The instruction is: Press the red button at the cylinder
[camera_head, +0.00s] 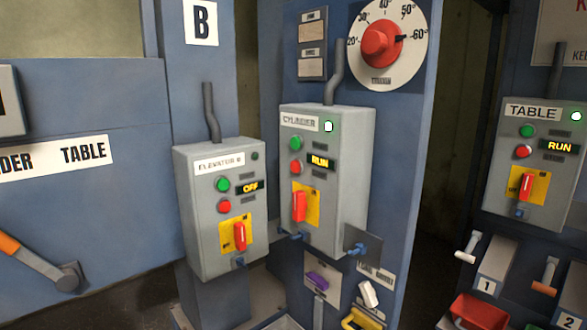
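The cylinder control box (345,185) is a grey box near the middle of the view, labelled "CYLINDER". Its red button (296,167) sits below a green button (296,143) and beside a display (320,162) that reads "RUN" in yellow. A small lamp (328,126) at the upper right of its face is lit. A red switch handle (299,206) stands upright on a yellow plate lower on the box. Neither of my grippers shows in this view, and nothing covers the red button.
Left of it, the elevator box (189,215) displays "OFF". At the right, the table box (501,199) displays "RUN". A red dial knob (375,43) is above the cylinder box. Several small levers and a red tray (480,312) are low at the right.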

